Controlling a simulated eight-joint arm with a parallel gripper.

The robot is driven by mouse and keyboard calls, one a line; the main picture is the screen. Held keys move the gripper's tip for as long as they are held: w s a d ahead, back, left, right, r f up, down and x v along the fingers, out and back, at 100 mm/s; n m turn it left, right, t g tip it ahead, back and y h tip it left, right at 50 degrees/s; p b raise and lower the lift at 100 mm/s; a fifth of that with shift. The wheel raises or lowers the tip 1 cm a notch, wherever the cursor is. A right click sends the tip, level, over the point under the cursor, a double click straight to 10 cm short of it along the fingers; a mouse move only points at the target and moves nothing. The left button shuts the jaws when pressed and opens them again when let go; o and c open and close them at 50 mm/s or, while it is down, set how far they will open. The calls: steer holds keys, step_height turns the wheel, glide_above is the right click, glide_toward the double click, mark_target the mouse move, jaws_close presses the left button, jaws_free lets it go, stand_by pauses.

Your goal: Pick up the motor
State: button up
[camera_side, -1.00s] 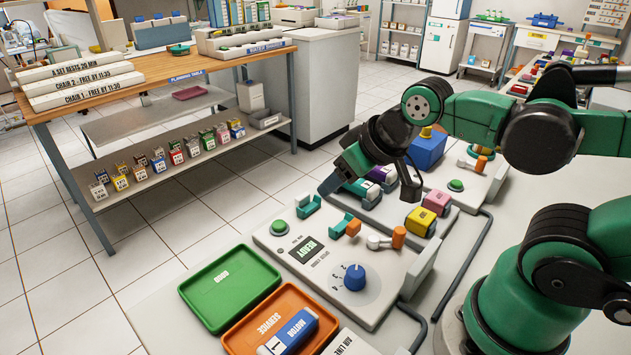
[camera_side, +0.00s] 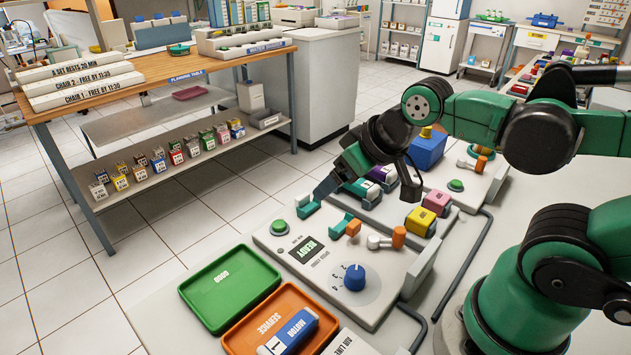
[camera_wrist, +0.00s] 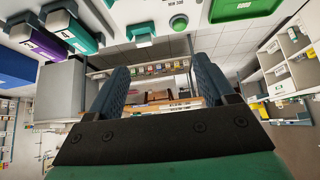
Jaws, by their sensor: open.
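The motor (camera_side: 292,329) is a blue block with a white end, labelled MOTOR. It lies in the orange SERVICE tray (camera_side: 246,341) at the bottom of the side view. My gripper (camera_side: 322,190) is up and away from it, above the far edge of the white control unit. In the wrist view my gripper (camera_wrist: 163,90) shows two dark ribbed fingers spread apart with nothing between them. The motor does not show in the wrist view.
A green GOOD tray (camera_side: 268,268) lies beside the orange tray. The control unit (camera_side: 300,262) carries a blue knob (camera_side: 354,278), a green button (camera_side: 279,227) and teal and orange holders. Coloured blocks, including a yellow one (camera_side: 420,221), stand behind it. A planning table stands at the left.

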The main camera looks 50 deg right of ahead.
steer(key=w+d+r+g, duration=0.1)
steer(key=w+d+g, duration=0.15)
steer(key=d, duration=0.25)
steer(key=g, duration=0.5)
glide_above(376, 171)
steer(key=w+d, duration=0.1)
steer(key=shift+t, duration=0.25)
step_height(376, 171, down, 5)
steer(key=shift+r, duration=0.1)
steer(key=shift+d+f, duration=0.25)
steer(key=shift+f, duration=2.8)
steer(key=shift+c, duration=0.3)
